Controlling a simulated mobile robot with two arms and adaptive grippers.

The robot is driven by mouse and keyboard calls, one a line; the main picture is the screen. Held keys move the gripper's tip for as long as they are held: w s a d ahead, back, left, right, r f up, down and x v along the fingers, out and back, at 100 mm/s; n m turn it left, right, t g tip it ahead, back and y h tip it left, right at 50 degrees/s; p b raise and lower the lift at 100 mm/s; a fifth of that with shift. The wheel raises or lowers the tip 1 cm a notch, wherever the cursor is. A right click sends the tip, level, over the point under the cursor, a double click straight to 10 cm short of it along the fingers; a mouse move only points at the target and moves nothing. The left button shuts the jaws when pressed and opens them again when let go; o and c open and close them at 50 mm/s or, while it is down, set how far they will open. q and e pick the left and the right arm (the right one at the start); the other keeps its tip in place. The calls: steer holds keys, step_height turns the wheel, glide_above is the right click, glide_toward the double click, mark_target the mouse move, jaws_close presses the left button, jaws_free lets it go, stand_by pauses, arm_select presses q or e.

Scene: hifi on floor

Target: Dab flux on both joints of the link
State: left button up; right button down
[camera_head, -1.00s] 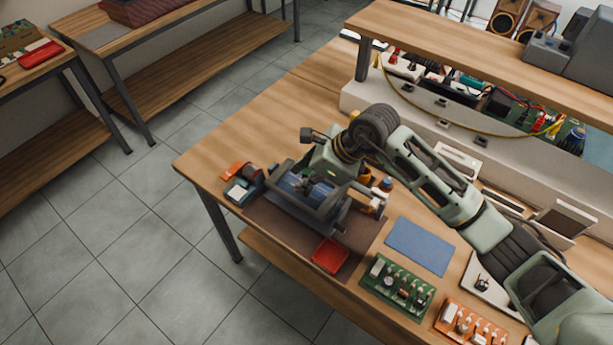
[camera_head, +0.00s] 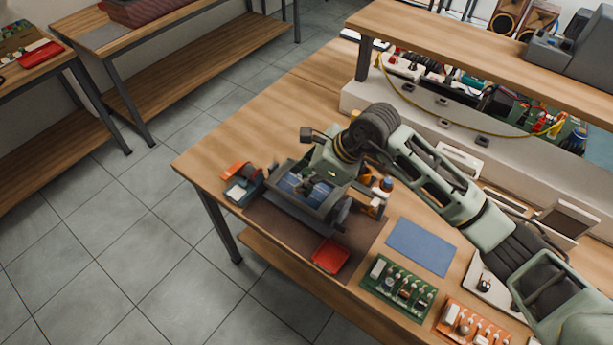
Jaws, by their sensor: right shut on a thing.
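My right gripper (camera_head: 308,186) is over the dark board holder (camera_head: 322,208), fingers pointing down at the blue board (camera_head: 290,184) in it. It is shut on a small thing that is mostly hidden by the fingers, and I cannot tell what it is. Its tip seems close to the board, but I cannot tell if they touch. The link and its two joints are too small to make out. A small bottle with a blue cap (camera_head: 386,184) stands right of the holder. My left gripper is not in view.
A red tray (camera_head: 330,255) lies on the brown mat (camera_head: 288,230) in front of the holder. A blue mat (camera_head: 420,246), a green circuit board (camera_head: 397,288) and an orange one (camera_head: 470,322) lie to the right. A raised shelf (camera_head: 470,60) runs along the bench's back.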

mark_target(307, 171)
steer(key=shift+s+f+b, duration=0.1)
steer(key=shift+f+b, duration=0.3)
steer(key=shift+b, duration=0.1)
stand_by(1.6)
steer(key=shift+r, duration=0.15)
steer(key=shift+r+p, duration=1.05)
steer(key=shift+r, duration=1.15)
